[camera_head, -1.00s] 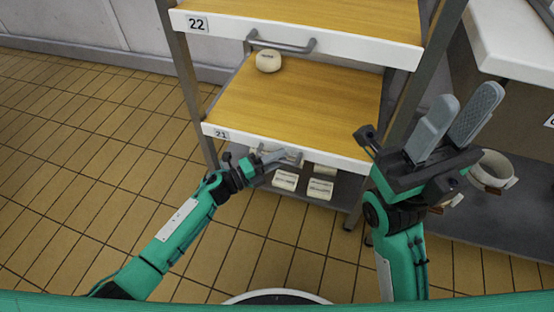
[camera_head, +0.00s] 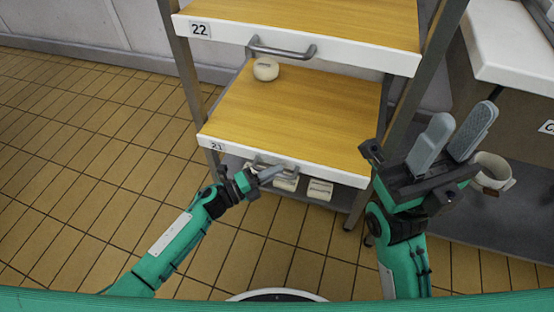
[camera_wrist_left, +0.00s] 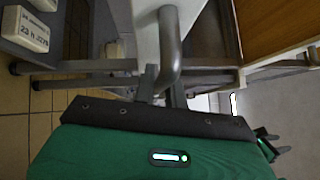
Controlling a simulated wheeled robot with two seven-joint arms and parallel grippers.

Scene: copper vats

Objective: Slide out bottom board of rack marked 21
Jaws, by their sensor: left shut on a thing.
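The board marked 21 (camera_head: 300,108) is a wooden shelf with a white front edge, below the board marked 22 (camera_head: 345,15). It sticks out a little from the rack frame (camera_head: 185,75). A grey bar handle (camera_head: 290,167) is on its front. My left gripper (camera_head: 268,174) is shut on this handle. In the left wrist view the fingers (camera_wrist_left: 164,88) close around the grey handle (camera_wrist_left: 171,45) against the white front. A round white cheese (camera_head: 265,68) sits at the back of board 21. My right gripper (camera_head: 464,118) is open and empty, raised at the right.
White labelled blocks (camera_head: 320,188) lie on the grey bottom shelf (camera_head: 345,199), partly hidden under board 21. A white-topped counter (camera_head: 510,40) and a white round container (camera_head: 493,172) are at the right. Tiled floor (camera_head: 80,190) is clear at the left.

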